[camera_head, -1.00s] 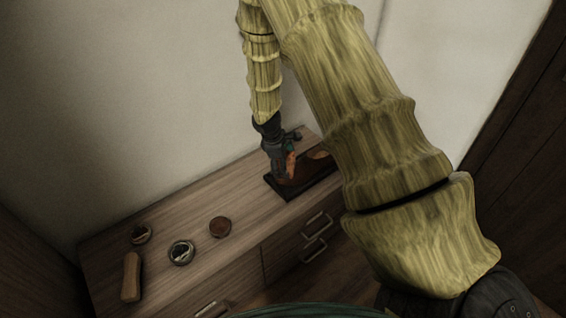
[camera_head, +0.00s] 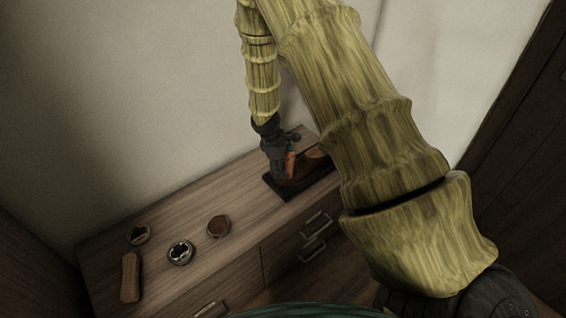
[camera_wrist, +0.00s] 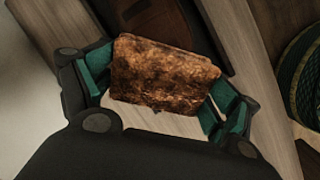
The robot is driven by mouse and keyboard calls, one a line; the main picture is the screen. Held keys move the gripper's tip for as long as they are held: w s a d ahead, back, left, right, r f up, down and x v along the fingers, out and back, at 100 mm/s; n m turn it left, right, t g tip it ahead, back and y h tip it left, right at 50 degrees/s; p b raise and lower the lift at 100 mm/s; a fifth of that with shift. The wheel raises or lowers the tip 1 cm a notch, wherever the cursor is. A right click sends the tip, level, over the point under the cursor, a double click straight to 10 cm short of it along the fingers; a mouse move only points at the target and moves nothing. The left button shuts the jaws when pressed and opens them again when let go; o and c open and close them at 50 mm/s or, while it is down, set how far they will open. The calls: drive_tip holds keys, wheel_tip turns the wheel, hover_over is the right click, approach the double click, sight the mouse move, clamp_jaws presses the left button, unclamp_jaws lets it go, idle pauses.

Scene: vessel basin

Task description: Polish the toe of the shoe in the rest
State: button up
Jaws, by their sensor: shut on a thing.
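The shoe (camera_head: 314,161) is brown and lies in a dark rest (camera_head: 284,192) at the far right end of the wooden cabinet. My gripper (camera_head: 284,171) is low over the near left part of the shoe and hides some of it. In the wrist view my gripper (camera_wrist: 161,90) is shut on a mottled orange-brown cloth or pad (camera_wrist: 160,70), held between its teal-lined fingers. The held piece (camera_head: 291,164) shows as an orange patch in the head view. Whether it touches the shoe I cannot tell.
The wall is close behind. Drawer handles (camera_head: 314,222) stick out in front. The top between tins and rest is clear.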

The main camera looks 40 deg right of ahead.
sight(290, 169)
drive_tip(key=shift+x, duration=0.8)
drive_tip(key=shift+s, duration=0.1)
drive_tip(key=shift+s+p, duration=0.5)
drive_tip(key=shift+s, duration=1.45)
drive_tip(key=shift+p, duration=0.3)
drive_tip(key=shift+w+f+p, duration=0.1)
drive_tip(key=shift+w+p, duration=0.55)
drive_tip(key=shift+w, duration=1.4)
drive_tip(key=shift+c, duration=0.3)
drive_tip(key=shift+p+v, duration=2.6)
drive_tip(key=shift+v, duration=0.4)
